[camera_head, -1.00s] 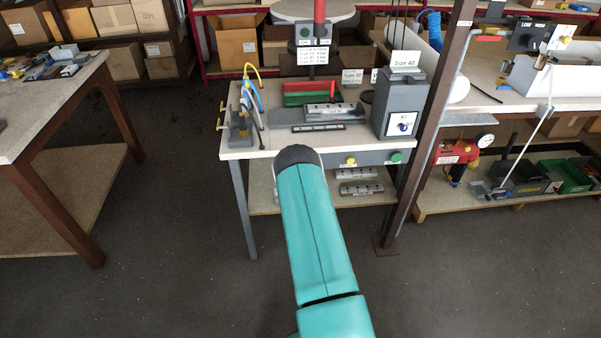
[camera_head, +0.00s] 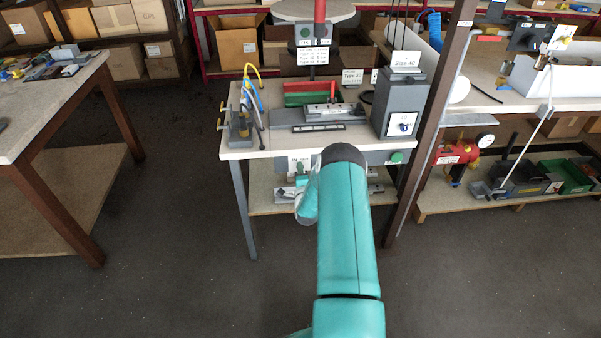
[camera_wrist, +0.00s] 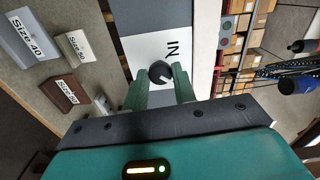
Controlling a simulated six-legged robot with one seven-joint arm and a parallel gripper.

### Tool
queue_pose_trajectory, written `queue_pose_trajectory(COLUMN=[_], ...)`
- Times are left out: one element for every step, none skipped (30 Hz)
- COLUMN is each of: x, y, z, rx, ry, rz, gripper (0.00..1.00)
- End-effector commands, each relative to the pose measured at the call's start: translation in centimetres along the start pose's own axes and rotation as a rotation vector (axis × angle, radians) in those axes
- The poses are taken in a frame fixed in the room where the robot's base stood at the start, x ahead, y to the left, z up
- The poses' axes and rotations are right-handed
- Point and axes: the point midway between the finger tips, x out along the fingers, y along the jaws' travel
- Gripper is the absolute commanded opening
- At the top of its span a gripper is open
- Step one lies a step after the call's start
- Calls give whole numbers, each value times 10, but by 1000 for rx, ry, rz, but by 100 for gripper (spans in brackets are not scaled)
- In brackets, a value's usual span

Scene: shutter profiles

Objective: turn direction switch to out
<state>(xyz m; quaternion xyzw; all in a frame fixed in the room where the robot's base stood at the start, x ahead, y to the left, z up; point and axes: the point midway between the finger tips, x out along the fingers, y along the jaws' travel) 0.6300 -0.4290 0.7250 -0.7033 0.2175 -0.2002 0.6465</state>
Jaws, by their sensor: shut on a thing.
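The direction switch is a round black knob (camera_wrist: 159,70) on a white plate (camera_wrist: 150,45) lettered "IN", seen in the wrist view. The lettering appears turned sideways. My gripper (camera_wrist: 161,77) is shut on the knob, with one green finger on each side of it. Any "OUT" lettering is hidden or out of that view, and I cannot clearly tell which way the knob points. In the head view, a white plate (camera_head: 299,159) shows on the bench's front panel, beside my arm, partly covered; my fingers cannot be made out clearly there.
A green button (camera_head: 397,157) sits on the panel right of my arm. The bench top (camera_head: 275,146) carries a grey Size 40 box (camera_head: 400,103) and a fixture with hoses (camera_head: 241,125). A brown post (camera_head: 432,125) stands right. Floor is clear at left.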

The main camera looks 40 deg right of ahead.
Motion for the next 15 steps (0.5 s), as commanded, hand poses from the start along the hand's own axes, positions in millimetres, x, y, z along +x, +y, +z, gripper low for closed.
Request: queue_pose_trajectory(x=[0,0,0,0,0,0,0,0,0,0,0,0,0,0,0], y=[0,0,0,0,0,0,0,0,0,0,0,0,0,0,0], z=[0,0,0,0,0,0,0,0,0,0,0,0,0,0,0], rx=[22,34,48,58,67,76,82,87,92,95,98,100,101,101,102], ry=[1,0,1,1,1,1,1,1,1,0,0,0,0,0,0], rz=[0,0,0,0,0,0,0,0,0,0,0,0,0,0,0], gripper=[4,4,4,4,4,4,4,4,4,4,4,4,4,4,4])
